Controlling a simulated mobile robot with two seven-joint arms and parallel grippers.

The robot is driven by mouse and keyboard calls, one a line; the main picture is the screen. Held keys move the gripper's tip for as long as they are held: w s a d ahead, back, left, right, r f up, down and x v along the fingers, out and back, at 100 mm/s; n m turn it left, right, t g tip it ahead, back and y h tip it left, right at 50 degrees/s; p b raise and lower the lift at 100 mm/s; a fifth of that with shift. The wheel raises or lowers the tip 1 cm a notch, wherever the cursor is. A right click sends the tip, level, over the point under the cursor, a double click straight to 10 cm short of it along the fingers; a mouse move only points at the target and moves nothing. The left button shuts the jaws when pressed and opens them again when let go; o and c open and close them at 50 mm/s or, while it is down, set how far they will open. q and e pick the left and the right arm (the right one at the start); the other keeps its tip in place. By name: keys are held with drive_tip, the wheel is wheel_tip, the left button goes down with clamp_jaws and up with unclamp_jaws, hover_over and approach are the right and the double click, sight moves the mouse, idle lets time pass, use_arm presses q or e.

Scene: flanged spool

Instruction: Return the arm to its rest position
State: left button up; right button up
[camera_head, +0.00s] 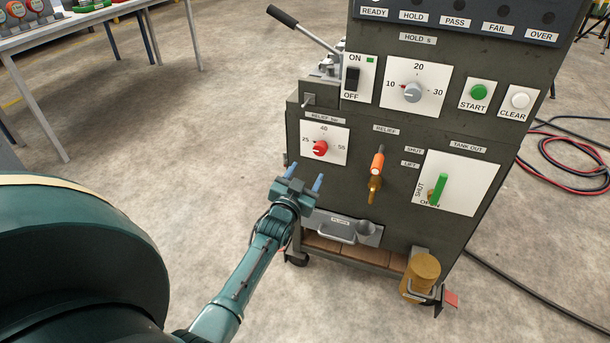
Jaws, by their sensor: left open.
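My left gripper (298,185) is in front of the lower part of a dark grey test cabinet, left of its middle. Its two blue fingers are apart, with nothing between them. My left arm (249,271) reaches up to it from the bottom of the view. The gripper appears just below the red relief knob (320,148) and left of the orange-handled relief valve (377,165); whether it touches the cabinet is hard to tell. My right gripper is not in view.
The cabinet (400,228) carries a green tank-out lever (439,188), a hold dial (412,92), start and clear buttons and a long black-gripped handle (284,16). A brass cylinder (421,275) stands at its lower right. Hoses (565,150) lie on the right.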

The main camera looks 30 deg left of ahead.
use_arm(q)
drive_tip(key=shift+s, duration=0.4)
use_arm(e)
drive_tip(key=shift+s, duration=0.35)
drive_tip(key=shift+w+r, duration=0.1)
